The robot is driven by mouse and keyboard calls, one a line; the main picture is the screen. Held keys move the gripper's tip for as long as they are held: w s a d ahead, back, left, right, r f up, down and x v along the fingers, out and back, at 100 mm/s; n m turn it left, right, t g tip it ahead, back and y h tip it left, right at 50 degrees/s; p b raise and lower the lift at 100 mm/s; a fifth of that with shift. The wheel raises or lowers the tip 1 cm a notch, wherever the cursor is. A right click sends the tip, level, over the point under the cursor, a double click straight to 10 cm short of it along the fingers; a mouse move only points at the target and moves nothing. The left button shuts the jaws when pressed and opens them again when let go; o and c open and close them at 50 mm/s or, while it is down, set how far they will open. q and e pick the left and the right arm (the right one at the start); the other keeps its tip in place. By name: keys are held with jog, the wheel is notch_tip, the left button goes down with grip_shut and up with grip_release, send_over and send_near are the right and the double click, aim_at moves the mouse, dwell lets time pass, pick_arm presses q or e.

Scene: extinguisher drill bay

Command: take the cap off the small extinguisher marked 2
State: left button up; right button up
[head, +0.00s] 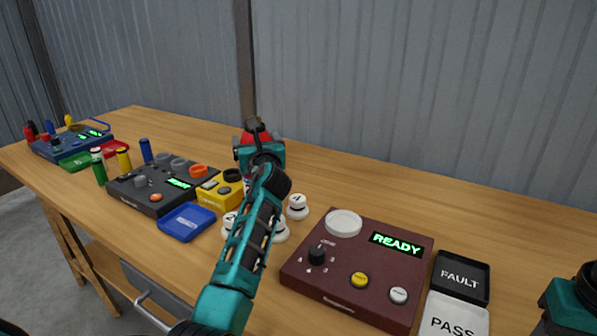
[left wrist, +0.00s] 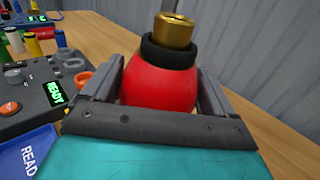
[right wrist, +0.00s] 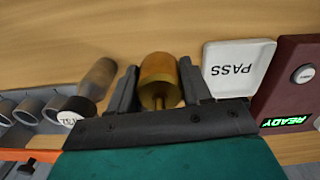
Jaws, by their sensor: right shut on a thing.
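A small red extinguisher (head: 246,138) stands at the back middle of the bench, partly behind my left gripper. My left gripper (left wrist: 160,72) has its fingers on both sides of the red body (left wrist: 160,85), close against it. My right gripper (right wrist: 158,68) is shut on a cylindrical brass piece (right wrist: 157,70) that looks like a cap. In the head view only part of my right arm shows, at the lower right edge.
A maroon console (head: 335,285) reading READY stands front right, beside black FAULT (head: 462,275) and white PASS (head: 455,318) trays. A dark console (head: 150,195), blue tray (head: 186,222) and yellow box (head: 218,194) stand left. White-topped pieces (head: 297,207) sit near my left arm. The back right bench is clear.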

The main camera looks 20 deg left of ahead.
pick_arm(q)
jog(key=c, duration=1.5)
jog(key=shift+w+r, duration=0.1)
jog(key=shift+r, duration=0.2)
jog(key=shift+c, duration=0.3)
jog(key=shift+r, duration=0.1)
